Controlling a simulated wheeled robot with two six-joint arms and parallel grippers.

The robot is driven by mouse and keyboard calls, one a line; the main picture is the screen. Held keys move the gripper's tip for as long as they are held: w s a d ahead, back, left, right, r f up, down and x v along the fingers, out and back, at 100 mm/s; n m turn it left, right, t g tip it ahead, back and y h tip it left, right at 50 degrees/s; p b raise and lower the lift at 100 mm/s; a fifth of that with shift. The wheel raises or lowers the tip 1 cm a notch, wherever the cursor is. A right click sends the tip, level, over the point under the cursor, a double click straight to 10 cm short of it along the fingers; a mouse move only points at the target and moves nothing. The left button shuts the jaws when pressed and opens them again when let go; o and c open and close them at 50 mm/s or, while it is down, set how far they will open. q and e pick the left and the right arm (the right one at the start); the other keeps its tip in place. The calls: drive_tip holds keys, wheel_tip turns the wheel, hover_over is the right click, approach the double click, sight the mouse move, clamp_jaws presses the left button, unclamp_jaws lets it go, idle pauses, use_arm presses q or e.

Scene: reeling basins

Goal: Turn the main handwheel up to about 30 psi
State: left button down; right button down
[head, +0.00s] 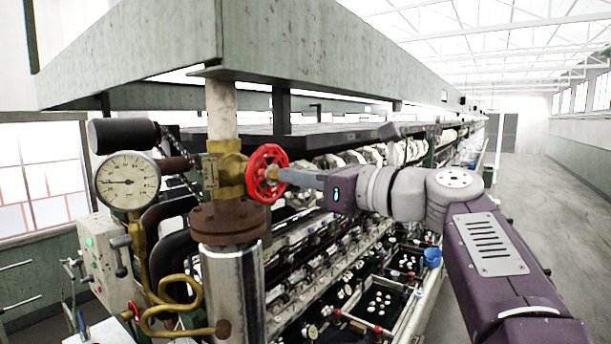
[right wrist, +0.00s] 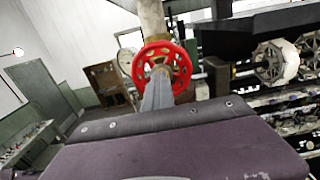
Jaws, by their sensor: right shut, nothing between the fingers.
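The main handwheel (head: 267,172) is a red spoked wheel on a brass valve (head: 230,168) on the upright pipe. The round pressure gauge (head: 128,181) hangs to its left; its needle lies toward the left of the dial, but the numbers are too small to read. My right gripper (head: 278,174) is shut and empty, its fingertips at the wheel's hub; I cannot tell if they touch. In the right wrist view the handwheel (right wrist: 161,65) stands just beyond the shut fingers (right wrist: 159,88), which hide its lower middle. My left gripper is not in view.
A rusty flange (head: 229,219) and a shiny steel cylinder (head: 232,285) lie below the valve. A brass coiled pipe (head: 172,306) and a grey control box (head: 103,255) stand at left. The long reeling machine runs behind; the aisle (head: 535,190) at right is clear.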

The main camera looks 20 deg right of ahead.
drive_tip(key=shift+w+f, duration=0.1)
drive_tip(key=shift+f, duration=0.2)
